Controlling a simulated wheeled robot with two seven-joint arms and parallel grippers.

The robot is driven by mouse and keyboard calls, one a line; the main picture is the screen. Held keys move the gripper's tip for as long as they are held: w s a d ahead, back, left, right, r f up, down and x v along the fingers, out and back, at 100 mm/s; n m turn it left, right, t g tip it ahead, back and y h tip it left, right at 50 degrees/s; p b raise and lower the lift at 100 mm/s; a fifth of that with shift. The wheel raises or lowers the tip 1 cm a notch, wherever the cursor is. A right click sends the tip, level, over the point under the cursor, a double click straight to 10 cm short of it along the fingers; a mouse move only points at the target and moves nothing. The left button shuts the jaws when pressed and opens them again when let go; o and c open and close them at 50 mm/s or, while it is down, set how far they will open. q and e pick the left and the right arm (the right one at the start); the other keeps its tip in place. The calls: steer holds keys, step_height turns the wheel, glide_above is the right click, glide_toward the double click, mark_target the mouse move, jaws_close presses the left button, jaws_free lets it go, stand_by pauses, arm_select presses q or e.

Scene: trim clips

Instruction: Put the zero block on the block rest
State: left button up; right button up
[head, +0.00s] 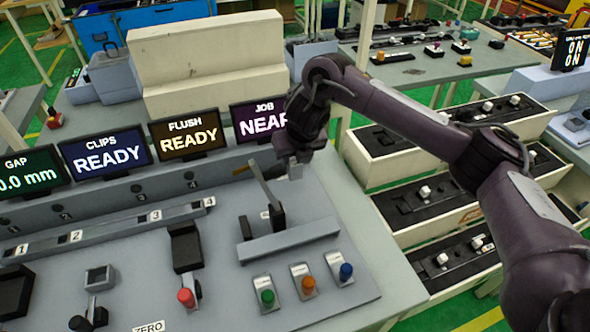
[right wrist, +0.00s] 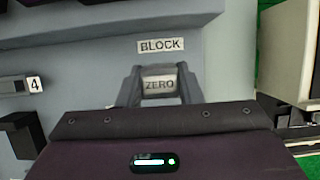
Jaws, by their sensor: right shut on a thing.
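My right gripper (head: 291,165) reaches down over the back right part of the grey bench panel. Its fingers are shut on the zero block (right wrist: 158,85), a small grey block lettered ZERO that shows between the fingertips in the right wrist view. Its grey end also shows in the head view (head: 295,172). A BLOCK label (right wrist: 161,45) lies on the panel just beyond the block. The block rest itself is not clearly seen, hidden by the block and gripper. I cannot tell whether the block touches the panel. My left gripper is out of view.
A tilted grey lever (head: 262,185) stands just left of my right gripper. Green, orange and blue knobs (head: 302,278) sit in front. A row of screens (head: 190,135) stands behind, reading GAP 0.0 mm, CLIPS READY, FLUSH READY, JOB NEAR. Bins (head: 425,190) stand to the right.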

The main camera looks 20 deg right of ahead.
mark_target(295, 167)
step_height(295, 167, down, 3)
steer(key=shift+b, duration=0.65)
steer(key=shift+f, duration=0.4)
steer(key=shift+r, duration=0.1)
steer(key=shift+f, duration=0.2)
steer(key=o, duration=1.2)
steer(key=shift+c, duration=0.2)
